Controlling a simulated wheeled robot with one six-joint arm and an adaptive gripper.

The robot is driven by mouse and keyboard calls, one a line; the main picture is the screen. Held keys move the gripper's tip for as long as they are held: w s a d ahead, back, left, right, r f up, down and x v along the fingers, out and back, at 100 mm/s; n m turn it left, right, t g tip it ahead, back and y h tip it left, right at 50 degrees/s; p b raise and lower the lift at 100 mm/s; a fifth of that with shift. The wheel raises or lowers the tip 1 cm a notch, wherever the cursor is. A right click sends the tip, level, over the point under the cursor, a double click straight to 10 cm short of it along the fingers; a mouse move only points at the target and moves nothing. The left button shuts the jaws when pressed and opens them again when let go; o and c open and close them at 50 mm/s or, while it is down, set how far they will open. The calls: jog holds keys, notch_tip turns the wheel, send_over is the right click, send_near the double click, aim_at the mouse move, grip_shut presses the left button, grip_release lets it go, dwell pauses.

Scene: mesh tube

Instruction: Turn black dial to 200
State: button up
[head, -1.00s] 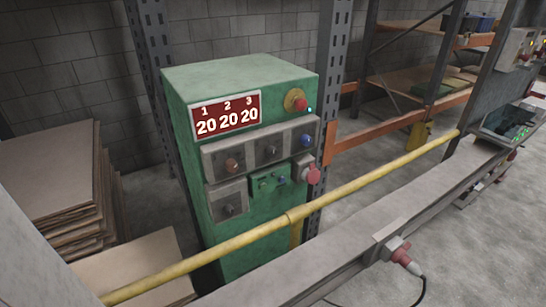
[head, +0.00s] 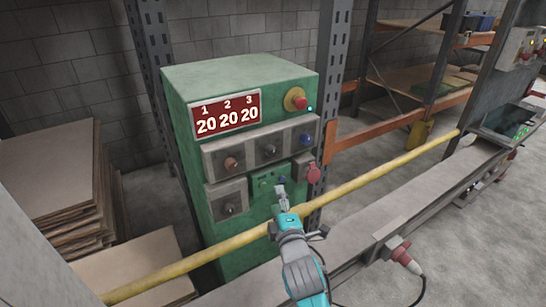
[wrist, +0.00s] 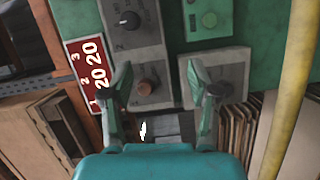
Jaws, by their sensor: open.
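The black dial (head: 269,150) is the middle one of three on the grey upper panel of a green cabinet (head: 240,82). It also shows at the top of the wrist view (wrist: 129,19), with a pale mark. The red display (head: 226,115) reads 20 under each of 1, 2 and 3. My gripper (head: 281,192) is in front of the cabinet, below and right of the black dial. In the wrist view its two fingers (wrist: 158,75) are apart with nothing held, and the black dial lies beyond them.
Beside the black dial are a brown dial (head: 231,164) and a blue dial (head: 307,139). Another dark dial (head: 229,208) sits on a lower panel. A red plug (head: 313,173) juts out at right. A yellow rail (head: 375,183) crosses before the cabinet, behind my arm.

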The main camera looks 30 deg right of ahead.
jog(key=h, duration=0.1)
send_near(273, 154)
jog(key=shift+n, duration=0.4)
jog(key=x, duration=0.9)
jog(key=shift+r, duration=0.1)
jog(key=shift+c, duration=0.2)
grip_shut()
